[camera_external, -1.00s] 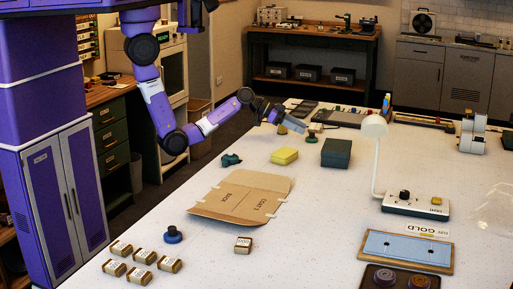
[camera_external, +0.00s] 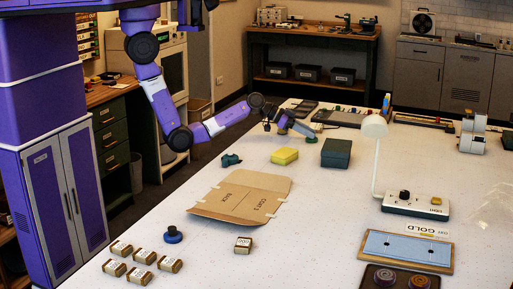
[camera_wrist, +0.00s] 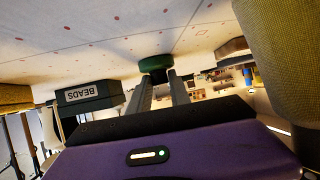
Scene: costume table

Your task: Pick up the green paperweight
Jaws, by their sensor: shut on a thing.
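The green paperweight (camera_wrist: 156,63) is a small, dark green, rounded piece at the tips of my fingers in the wrist view. My gripper (camera_wrist: 158,76) is shut on it, with one finger on each side. In the external view my gripper (camera_external: 305,131) points down to the right, low over the far part of the white table.
A dark bin labelled BEADS (camera_wrist: 90,96) shows in the wrist view. Flat cardboard (camera_external: 240,196) lies nearer. A white lamp (camera_external: 375,127) stands to the right.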

